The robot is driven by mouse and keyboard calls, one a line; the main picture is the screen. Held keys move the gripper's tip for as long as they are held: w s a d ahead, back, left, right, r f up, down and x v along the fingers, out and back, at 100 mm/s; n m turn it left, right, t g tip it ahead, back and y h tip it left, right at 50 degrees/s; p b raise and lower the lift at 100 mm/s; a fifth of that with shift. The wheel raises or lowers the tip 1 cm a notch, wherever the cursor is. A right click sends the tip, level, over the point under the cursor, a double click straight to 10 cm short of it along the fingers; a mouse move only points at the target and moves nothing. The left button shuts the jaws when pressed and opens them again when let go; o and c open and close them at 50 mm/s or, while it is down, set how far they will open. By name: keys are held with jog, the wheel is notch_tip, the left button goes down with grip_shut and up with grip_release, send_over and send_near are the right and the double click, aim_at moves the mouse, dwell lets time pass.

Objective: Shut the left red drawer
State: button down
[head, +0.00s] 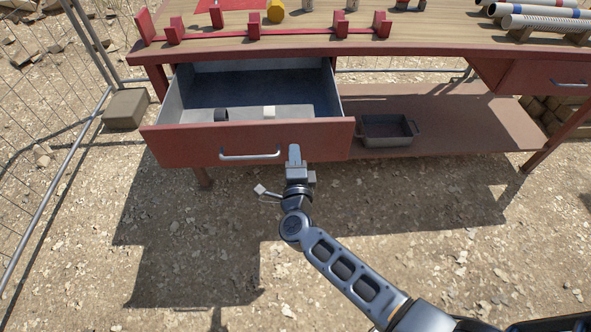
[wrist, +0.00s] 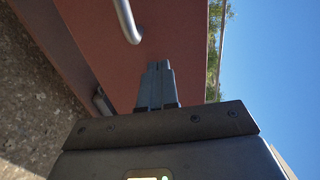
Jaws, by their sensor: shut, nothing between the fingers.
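The left red drawer (head: 190,145) hangs open under the workbench, pulled well out toward me. My gripper (head: 294,150) is shut and empty in front of the drawer front, just right of the handle. In the wrist view the shut fingertips (wrist: 158,66) point at the red front (wrist: 170,30), with the handle (wrist: 127,18) beside them. I cannot tell whether they touch it.
A second red drawer (head: 550,80) at the right is closed. A grey metal tray (head: 387,130) sits on the lower shelf (head: 450,115). Pipes (head: 540,22) and red racks (head: 255,32) are on the bench top. A wire fence (head: 50,150) and block (head: 126,107) stand at left.

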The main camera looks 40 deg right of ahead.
jog(key=shift+x, duration=0.95)
jog(key=shift+w+d, duration=0.2)
jog(key=shift+w, duration=0.05)
jog(key=b, duration=1.7)
send_over(290, 99)
jog(key=shift+s+a+f, duration=0.2)
jog(key=shift+s+a, duration=0.1)
jog(key=shift+s, duration=0.05)
jog(key=shift+w+d+r, duration=0.1)
jog(key=shift+w+d, duration=0.2)
jog(key=shift+w, duration=0.15)
jog(key=shift+w+r, duration=0.1)
jog(key=shift+r, duration=0.25)
jog(key=shift+d+r, duration=0.1)
